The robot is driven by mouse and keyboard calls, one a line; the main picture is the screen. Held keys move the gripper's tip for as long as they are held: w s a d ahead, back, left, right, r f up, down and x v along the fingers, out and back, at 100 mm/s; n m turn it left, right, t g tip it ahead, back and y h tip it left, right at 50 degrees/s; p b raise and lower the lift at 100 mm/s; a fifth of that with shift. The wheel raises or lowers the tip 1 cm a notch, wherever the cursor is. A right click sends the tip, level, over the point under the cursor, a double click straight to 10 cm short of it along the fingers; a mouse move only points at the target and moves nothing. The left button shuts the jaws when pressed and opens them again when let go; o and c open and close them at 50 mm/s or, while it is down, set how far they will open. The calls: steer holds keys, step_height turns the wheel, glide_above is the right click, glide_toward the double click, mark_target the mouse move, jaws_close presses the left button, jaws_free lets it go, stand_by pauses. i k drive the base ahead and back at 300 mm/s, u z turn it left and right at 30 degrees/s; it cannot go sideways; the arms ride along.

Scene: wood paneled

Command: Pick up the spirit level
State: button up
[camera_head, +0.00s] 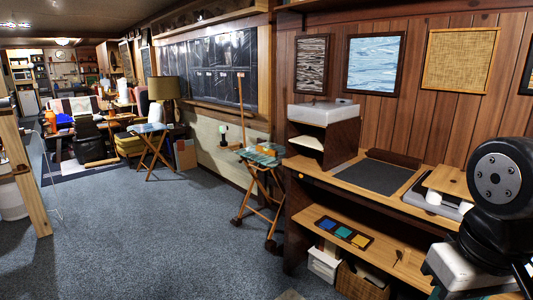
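I cannot pick out a spirit level with certainty in the head view. Small items lie on a folding stand (270,187) near the middle, with a teal top, but they are too small to name. My own arm fills the right edge, with a round black joint and a pale link below it. My gripper is not in view, so I cannot tell what it holds.
A wooden desk (327,177) with a dark mat (367,177) and a lower shelf stands close on the right. A wicker basket (362,283) sits beneath. Another folding stand (152,150) is farther back. Blue-grey carpet (150,235) is open at left and centre.

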mark_target(262, 149)
steer(key=u, duration=0.65)
steer(key=i, duration=1.9)
steer(key=u, duration=0.35)
steer(key=i, duration=1.9)
steer(key=z, duration=1.1)
steer(key=i, duration=1.5)
steer(key=z, duration=0.8)
